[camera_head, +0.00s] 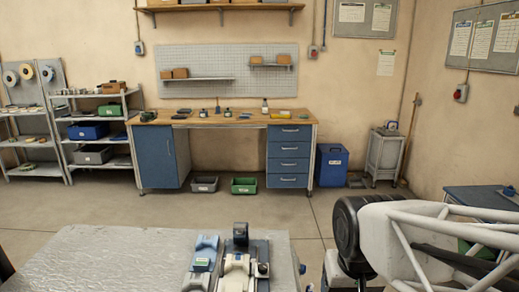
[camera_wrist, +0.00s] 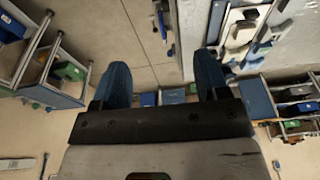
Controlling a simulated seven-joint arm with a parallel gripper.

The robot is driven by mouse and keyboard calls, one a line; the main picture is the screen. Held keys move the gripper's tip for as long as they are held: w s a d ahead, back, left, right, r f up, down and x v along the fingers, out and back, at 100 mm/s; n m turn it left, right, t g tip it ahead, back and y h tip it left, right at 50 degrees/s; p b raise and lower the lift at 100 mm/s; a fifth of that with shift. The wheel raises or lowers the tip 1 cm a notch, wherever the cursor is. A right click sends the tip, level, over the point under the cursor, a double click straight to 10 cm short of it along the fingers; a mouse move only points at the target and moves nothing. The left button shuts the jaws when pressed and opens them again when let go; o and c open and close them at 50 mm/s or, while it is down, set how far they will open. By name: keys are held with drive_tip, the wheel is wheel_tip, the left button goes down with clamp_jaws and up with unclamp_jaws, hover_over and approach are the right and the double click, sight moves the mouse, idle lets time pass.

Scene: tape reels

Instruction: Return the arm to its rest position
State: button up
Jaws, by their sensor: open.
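My gripper (camera_wrist: 162,80) shows in the wrist view with two blue fingertips spread wide apart. It is open and nothing is between the fingers. Beyond it are the floor and, at the upper right, part of the grey table with devices on it. In the head view, white tubular and black parts of my arm (camera_head: 400,240) reach in from the right, beside the table. The fingers cannot be made out in the head view.
The grey-topped table (camera_head: 110,262) in front holds a blue-grey device (camera_head: 203,262) and a white-and-dark device (camera_head: 240,265) near its right side. A workbench (camera_head: 225,120) stands at the back wall, shelves (camera_head: 100,128) at the left. Floor between is mostly clear.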

drive_tip(key=shift+s+d+r, duration=0.2)
drive_tip(key=shift+s+d, duration=0.25)
drive_tip(key=shift+s, duration=0.3)
drive_tip(key=shift+s+d+r, duration=0.15)
drive_tip(key=shift+s+d, duration=0.25)
drive_tip(key=shift+s, duration=0.3)
drive_tip(key=shift+s+d+r, duration=0.2)
drive_tip(key=shift+s+d, duration=0.25)
drive_tip(key=shift+s, duration=0.3)
idle(0.6)
